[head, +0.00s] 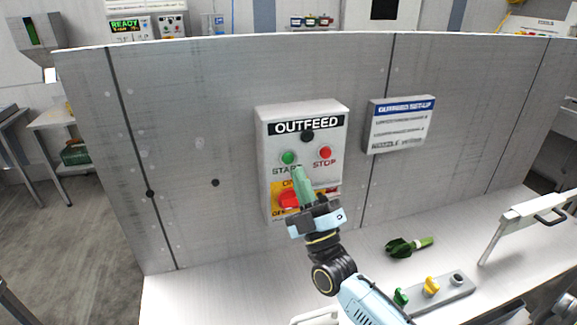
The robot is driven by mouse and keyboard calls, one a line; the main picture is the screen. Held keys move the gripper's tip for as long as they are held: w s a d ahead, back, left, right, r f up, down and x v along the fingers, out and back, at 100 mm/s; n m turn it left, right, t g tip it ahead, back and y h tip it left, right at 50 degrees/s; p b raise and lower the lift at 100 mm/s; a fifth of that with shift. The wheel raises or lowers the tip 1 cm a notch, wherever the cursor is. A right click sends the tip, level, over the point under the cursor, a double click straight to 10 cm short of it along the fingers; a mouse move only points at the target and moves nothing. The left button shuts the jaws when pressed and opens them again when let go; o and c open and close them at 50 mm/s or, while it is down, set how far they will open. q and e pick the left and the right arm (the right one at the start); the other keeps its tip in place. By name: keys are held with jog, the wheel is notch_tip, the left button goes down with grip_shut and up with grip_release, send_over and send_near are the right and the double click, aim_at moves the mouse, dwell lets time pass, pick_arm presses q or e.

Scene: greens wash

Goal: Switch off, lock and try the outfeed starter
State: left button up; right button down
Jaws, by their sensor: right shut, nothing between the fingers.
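The outfeed starter box (264,130) is mounted on the grey panel, with a green START button (288,157), a red STOP button (325,152) and a dark round part (307,136) under its label. A red rotary switch handle (287,199) sits on a yellow plate low on the box, partly hidden. My right gripper (300,172) is shut and empty, its green fingers in front of the box just below START. Whether they touch it, and the handle's exact position, I cannot tell. No padlock is clearly recognisable. My left gripper is not in view.
A set-up sign (402,125) hangs right of the box. On the light ledge (230,290) below lie a green-handled tool (408,246) and a grey holder (455,291) with green and yellow pieces. A white frame with a handle (530,215) stands at the right.

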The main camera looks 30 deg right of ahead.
aim_at(288, 158)
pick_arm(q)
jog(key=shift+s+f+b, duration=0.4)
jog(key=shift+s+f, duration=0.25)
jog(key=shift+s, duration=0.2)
pick_arm(e)
jog(key=w, duration=0.3)
jog(key=shift+d, duration=0.35)
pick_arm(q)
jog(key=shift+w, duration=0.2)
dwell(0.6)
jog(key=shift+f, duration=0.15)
pick_arm(e)
jog(key=shift+w+d, duration=0.1)
jog(key=shift+w, duration=0.25)
